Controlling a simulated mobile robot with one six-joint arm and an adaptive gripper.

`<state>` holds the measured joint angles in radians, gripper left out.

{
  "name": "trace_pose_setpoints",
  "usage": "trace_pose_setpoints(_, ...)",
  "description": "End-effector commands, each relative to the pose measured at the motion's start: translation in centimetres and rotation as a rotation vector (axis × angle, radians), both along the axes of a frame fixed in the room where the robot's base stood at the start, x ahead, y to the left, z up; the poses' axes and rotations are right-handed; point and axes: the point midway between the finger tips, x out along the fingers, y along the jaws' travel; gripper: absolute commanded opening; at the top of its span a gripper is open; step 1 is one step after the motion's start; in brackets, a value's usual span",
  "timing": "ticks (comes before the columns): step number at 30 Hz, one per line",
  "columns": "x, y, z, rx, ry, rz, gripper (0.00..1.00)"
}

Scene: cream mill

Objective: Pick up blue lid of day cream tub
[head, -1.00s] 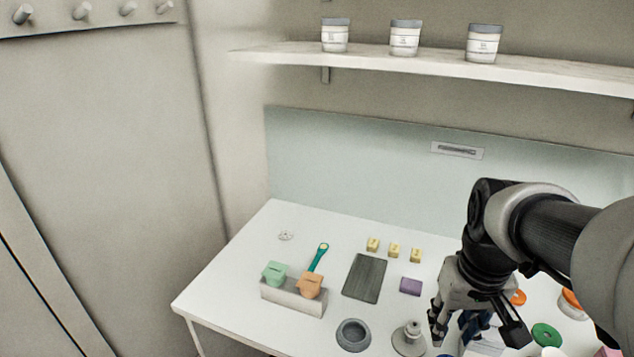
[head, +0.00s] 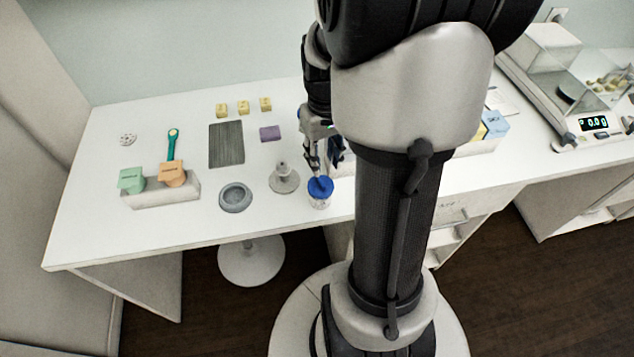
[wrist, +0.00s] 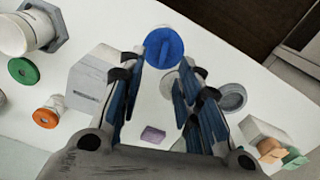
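The blue lid (head: 320,185) sits on a small clear-and-white tub (head: 320,202) near the table's front edge. In the wrist view the lid (wrist: 164,47) is a round blue disc with a raised bar across its top, and the tub is hidden beneath it. My gripper (head: 325,160) is above and just behind the lid, partly hidden by my arm. In the wrist view my gripper (wrist: 158,68) is open, with nothing between its fingers. The lid appears just beyond the fingertips, apparently apart from them.
A grey pestle stand (head: 284,178) and a grey bowl (head: 235,197) stand close left of the tub. A purple block (head: 270,133) and dark slate (head: 226,145) lie behind. A balance (head: 575,110) stands far right.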

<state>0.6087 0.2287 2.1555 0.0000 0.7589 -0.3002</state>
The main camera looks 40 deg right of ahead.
Motion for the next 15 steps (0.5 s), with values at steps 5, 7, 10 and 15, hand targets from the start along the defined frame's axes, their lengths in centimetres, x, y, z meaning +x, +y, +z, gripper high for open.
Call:
trace_pose_setpoints(5, 0.0, 0.0, -2.1, 0.0, -0.001, 0.0, 0.32)
trace_pose_setpoints(7, 0.0, 0.0, -2.3, 0.0, -0.001, 0.0, 0.32)
trace_pose_setpoints(10, 0.1, 0.1, -2.8, 0.0, -0.001, 0.001, 0.32)
trace_pose_setpoints(15, 0.2, 0.5, -5.2, 0.002, 0.002, 0.001, 0.32)
